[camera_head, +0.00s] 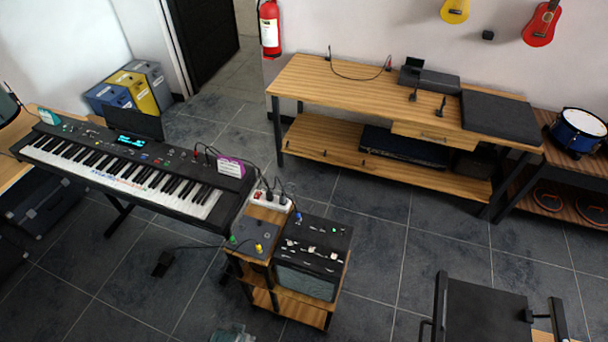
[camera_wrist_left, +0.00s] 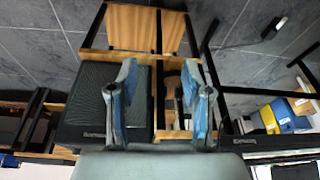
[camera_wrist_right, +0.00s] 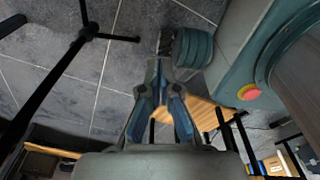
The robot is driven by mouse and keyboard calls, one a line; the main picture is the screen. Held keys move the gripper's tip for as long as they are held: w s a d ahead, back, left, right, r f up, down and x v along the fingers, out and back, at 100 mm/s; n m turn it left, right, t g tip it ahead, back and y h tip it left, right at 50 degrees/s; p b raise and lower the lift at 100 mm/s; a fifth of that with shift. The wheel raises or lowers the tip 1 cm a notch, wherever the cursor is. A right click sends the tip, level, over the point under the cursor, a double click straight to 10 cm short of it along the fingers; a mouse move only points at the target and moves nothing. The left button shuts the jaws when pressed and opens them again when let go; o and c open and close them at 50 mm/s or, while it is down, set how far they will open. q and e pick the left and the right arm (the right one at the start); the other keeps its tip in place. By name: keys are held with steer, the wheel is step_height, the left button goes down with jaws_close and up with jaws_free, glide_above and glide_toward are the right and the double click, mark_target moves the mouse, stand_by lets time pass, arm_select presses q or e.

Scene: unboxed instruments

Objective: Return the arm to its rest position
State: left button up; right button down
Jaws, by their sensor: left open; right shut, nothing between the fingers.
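My left gripper (camera_wrist_left: 162,100) shows in the left wrist view with its two blue-lined fingers apart and nothing between them. Behind it are a black amplifier (camera_wrist_left: 92,105) and a wooden stand (camera_wrist_left: 130,30). My right gripper (camera_wrist_right: 160,75) shows in the right wrist view with its fingertips together and nothing held. It hangs over the grey tiled floor. Neither gripper shows clearly in the head view; only a small pale shape is at its bottom edge.
A keyboard (camera_head: 125,170) stands at left. The wooden stand with the amplifier (camera_head: 308,265) is in the middle. A long wooden workbench (camera_head: 330,90) runs along the wall.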

arm_select(q)
steer(key=s+f+g+b, duration=0.1)
steer(key=s+f, duration=0.3)
steer(key=f, duration=0.8)
steer(key=s+f+b, duration=0.1)
steer(key=s+f, duration=0.2)
steer(key=f, duration=0.8)
steer(key=s+a+f+g, duration=0.1)
steer(key=s+a+f, duration=0.2)
steer(key=s+f, duration=0.7)
steer(key=s, duration=0.4)
steer(key=shift+a+f, duration=0.2)
steer(key=shift+f, duration=0.15)
steer(key=shift+c, duration=0.7)
steer(key=shift+s+b, duration=0.15)
steer(key=shift+b, duration=0.15)
